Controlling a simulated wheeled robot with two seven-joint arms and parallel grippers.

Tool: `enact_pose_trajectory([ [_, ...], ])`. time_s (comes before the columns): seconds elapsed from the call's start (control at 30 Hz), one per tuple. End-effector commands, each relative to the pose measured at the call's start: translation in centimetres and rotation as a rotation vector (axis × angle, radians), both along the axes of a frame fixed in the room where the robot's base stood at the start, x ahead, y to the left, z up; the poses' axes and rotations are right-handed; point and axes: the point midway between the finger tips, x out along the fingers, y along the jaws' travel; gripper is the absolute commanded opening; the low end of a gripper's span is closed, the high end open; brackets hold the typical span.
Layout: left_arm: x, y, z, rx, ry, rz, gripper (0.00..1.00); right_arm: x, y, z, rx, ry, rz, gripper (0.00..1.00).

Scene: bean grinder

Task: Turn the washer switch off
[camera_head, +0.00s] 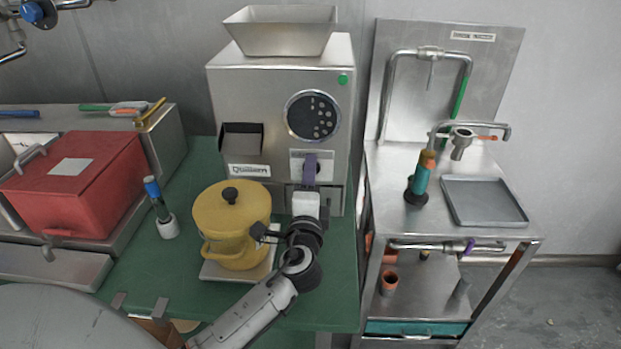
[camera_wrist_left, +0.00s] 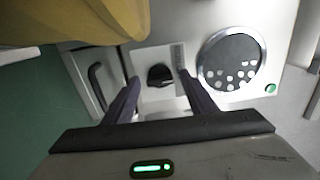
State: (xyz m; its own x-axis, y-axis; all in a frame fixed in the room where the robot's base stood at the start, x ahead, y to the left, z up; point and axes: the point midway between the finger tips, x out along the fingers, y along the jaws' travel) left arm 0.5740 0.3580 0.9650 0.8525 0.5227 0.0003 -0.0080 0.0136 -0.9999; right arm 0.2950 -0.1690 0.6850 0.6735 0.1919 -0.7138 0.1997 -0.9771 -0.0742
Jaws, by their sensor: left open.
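The steel machine (camera_head: 280,90) stands at the back of the green table. A small black rotary switch (camera_wrist_left: 160,74) sits on its pale front plate, and the left wrist view shows it between my finger tips. My left gripper (camera_head: 310,168) is in front of this plate, its purple fingers pointing at the machine. In the left wrist view my gripper (camera_wrist_left: 159,84) is open, one finger on each side of the switch. I cannot tell if they touch it. In the head view the gripper hides the switch. My right gripper is not in view.
A yellow lidded pot (camera_head: 232,225) stands close to the left of my left forearm; it also shows in the left wrist view (camera_wrist_left: 70,22). A blue-topped tool (camera_head: 160,207) and a red box (camera_head: 75,180) are further left. A steel stand (camera_head: 445,165) is at right.

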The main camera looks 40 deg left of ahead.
Motion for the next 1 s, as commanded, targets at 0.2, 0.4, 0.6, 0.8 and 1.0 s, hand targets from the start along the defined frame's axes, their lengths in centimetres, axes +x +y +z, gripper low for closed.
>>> enact_pose_trajectory([
  [0.2, -2.6, -1.6, -0.3, -0.003, 0.002, -0.002, 0.52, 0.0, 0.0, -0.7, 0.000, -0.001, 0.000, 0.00],
  [0.4, -6.0, -3.7, -0.4, -0.004, 0.002, -0.002, 0.52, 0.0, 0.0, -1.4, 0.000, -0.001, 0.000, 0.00],
  [0.6, -8.2, -5.0, -0.3, -0.001, 0.003, 0.000, 0.52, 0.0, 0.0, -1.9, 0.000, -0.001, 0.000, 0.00],
  [0.8, -8.7, -5.3, -0.1, 0.000, 0.002, 0.000, 0.52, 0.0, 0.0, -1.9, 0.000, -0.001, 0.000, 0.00],
  [1.0, -8.7, -5.3, -0.1, 0.000, 0.002, 0.000, 0.52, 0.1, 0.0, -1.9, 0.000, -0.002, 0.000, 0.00],
])
